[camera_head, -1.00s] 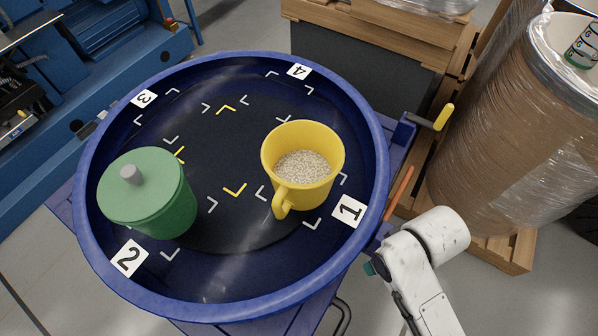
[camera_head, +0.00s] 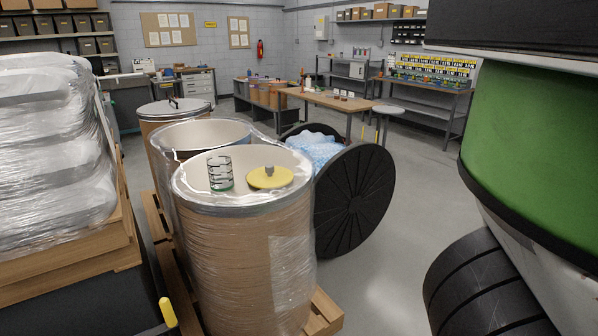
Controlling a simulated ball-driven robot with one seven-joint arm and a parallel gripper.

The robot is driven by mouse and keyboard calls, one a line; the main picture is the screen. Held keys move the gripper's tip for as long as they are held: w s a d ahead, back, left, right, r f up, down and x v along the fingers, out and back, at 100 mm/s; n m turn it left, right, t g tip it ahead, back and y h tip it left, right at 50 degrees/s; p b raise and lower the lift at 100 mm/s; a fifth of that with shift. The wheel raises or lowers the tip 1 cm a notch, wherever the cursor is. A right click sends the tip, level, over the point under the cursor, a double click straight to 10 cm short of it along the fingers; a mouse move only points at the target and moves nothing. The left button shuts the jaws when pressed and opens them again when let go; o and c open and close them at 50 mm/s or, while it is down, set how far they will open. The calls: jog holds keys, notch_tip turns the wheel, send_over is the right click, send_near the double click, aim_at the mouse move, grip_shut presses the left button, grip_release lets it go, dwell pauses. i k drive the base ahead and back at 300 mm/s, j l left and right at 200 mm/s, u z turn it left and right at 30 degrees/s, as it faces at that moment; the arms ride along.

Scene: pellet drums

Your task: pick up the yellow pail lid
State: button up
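The yellow pail lid (camera_head: 269,179) lies flat on top of the front wrapped drum (camera_head: 250,250), right of the middle of the drum's top. It is a shallow yellow disc with a small grey knob standing up at its centre. Nothing covers it in this view. My gripper is not in view.
A clear-looking cylinder with dark markings and a green base (camera_head: 220,173) stands just left of the lid. An open drum (camera_head: 200,135) and a lidded drum (camera_head: 172,107) stand behind. A large black reel (camera_head: 355,200) is at right. Wrapped stacked goods (camera_head: 50,140) are at left.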

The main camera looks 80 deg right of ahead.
aim_at(271, 177)
jog(key=z, duration=1.6)
